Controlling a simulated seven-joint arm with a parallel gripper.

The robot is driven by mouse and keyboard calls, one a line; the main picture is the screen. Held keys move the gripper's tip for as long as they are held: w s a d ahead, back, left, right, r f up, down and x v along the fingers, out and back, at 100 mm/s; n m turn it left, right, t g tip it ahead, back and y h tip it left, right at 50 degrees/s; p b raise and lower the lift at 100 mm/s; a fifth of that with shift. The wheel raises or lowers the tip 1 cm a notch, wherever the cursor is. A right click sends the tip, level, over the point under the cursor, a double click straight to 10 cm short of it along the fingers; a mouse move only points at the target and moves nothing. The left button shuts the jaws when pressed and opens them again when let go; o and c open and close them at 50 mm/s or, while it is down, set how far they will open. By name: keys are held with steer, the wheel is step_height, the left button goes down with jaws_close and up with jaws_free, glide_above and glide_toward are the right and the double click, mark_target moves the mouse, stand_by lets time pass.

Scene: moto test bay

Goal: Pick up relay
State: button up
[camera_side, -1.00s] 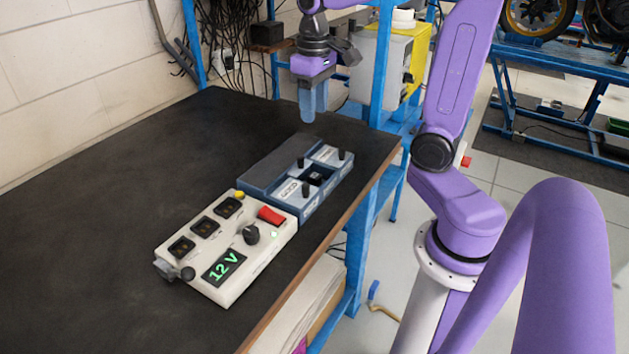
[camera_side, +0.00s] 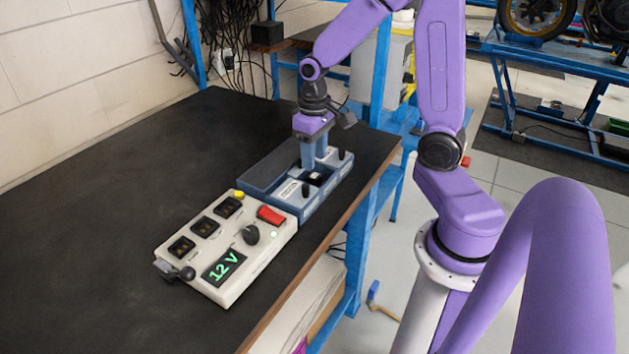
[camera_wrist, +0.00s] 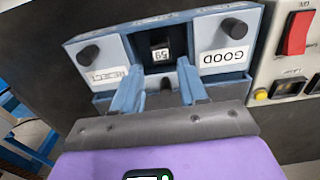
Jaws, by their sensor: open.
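The relay (camera_wrist: 160,54) is a small black block with a white label that reads like "59". It sits in the middle recess of the blue-grey tray (camera_wrist: 112,52), between the REJECT and GOOD sections. In the side view the relay (camera_side: 316,179) is a dark spot in the tray, partly hidden by my fingers. My gripper (camera_wrist: 160,84) is open and empty, its two blue fingers spread on either side of the recess, at its near edge in the wrist view. In the side view my gripper (camera_side: 314,162) points down just above the tray. I cannot tell whether the fingertips touch it.
Black posts stand on the GOOD (camera_wrist: 230,27) and REJECT (camera_wrist: 90,55) sections, close to my fingers. A cream tester box (camera_side: 210,255) with a green "12 V" display sits beside the tray. The dark bench top (camera_side: 90,230) is clear on the left.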

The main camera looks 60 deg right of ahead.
mark_target(313, 175)
steer(key=shift+w+a+f, duration=0.1)
steer(key=shift+f, duration=2.45)
jaws_close()
